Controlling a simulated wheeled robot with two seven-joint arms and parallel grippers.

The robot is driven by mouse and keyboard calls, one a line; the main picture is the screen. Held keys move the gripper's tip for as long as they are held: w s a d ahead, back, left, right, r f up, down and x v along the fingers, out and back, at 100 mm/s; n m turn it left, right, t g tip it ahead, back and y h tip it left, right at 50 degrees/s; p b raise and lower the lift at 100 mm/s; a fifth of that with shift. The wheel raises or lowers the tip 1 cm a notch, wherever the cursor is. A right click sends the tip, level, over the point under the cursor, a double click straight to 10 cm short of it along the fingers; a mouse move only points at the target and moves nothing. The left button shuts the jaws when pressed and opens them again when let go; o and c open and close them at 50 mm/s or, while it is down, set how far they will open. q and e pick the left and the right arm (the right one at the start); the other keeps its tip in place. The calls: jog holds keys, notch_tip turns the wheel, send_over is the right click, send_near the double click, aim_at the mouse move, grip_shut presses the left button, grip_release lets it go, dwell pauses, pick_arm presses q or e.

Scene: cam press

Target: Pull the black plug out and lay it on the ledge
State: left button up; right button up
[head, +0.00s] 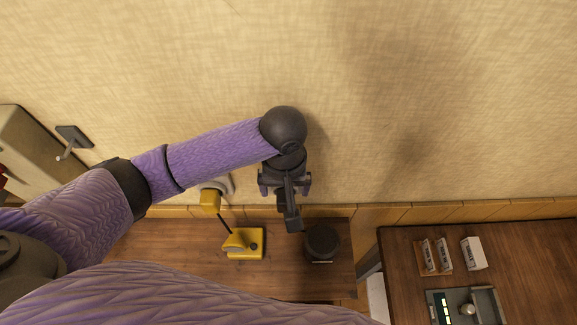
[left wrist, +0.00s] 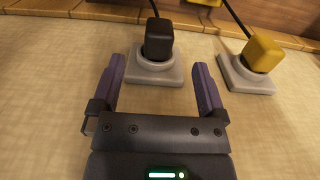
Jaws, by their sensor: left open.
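The black plug (left wrist: 158,40) sits in a pale round socket on a square plate (left wrist: 154,70) on the wall, with a dark cord leading off it, in the left wrist view. My left gripper (left wrist: 159,66) is open, its two purple fingers spread to either side of the socket plate and the plug beyond them; nothing is held. In the head view the left gripper (head: 285,188) is close to the wall, and I cannot clearly make out the black plug there. A tan wooden ledge (head: 450,210) runs along the wall's foot. My right gripper is not in view.
A yellow plug (left wrist: 264,53) sits in a neighbouring socket, corded to a yellow device (head: 243,243). A round black device (head: 322,243) stands on the brown table (head: 165,240). Another table at right holds small boxes (head: 473,253) and a panel (head: 440,307).

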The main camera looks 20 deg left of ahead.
aim_at(285, 203)
pick_arm(q)
notch_tip(285, 203, down, 7)
jog(key=shift+s+f+b, duration=0.15)
jog(key=shift+b, duration=0.35)
grip_shut()
dwell(0.4)
jog(key=s+p, duration=0.2)
jog(key=s+d+p, duration=0.1)
jog(key=s+p, duration=0.1)
dwell(0.6)
